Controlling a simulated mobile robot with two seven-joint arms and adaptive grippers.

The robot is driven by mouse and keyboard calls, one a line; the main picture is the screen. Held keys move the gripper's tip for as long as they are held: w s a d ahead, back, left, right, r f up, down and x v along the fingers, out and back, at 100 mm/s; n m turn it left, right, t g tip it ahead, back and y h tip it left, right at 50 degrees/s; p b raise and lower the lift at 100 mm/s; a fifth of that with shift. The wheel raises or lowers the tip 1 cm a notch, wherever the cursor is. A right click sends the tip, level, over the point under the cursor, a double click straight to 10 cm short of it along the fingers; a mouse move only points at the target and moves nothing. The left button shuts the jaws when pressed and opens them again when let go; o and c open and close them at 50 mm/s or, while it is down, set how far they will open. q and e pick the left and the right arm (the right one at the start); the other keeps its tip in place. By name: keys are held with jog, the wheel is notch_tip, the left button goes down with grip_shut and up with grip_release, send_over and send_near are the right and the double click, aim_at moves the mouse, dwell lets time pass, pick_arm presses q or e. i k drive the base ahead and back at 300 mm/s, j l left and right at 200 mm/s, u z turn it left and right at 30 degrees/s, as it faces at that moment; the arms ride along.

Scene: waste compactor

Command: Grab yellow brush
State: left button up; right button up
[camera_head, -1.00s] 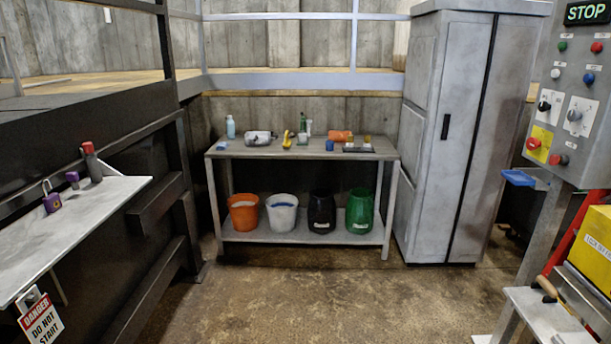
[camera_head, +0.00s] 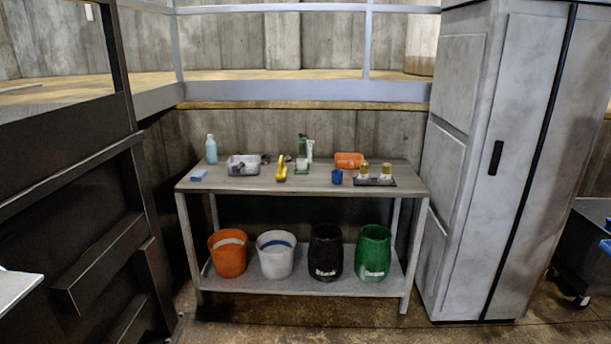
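A small yellow object (camera_head: 282,171), which looks like the yellow brush, lies on the top of the grey metal table (camera_head: 240,186), near the middle. It is too small to make out its bristles. A white tray (camera_head: 244,167) with dark items is to its left, and a small white container (camera_head: 302,164) is to its right. Neither of my grippers shows in the head view.
The table also bears a light blue bottle (camera_head: 211,150), an orange container (camera_head: 349,160) and a blue cup (camera_head: 337,177). Several buckets, including an orange bucket (camera_head: 227,258), stand on its lower shelf. A tall grey cabinet (camera_head: 500,170) stands right. Floor in front looks clear.

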aim_at(280, 176)
jog(key=i+l+u, duration=0.1)
jog(key=i, duration=1.55)
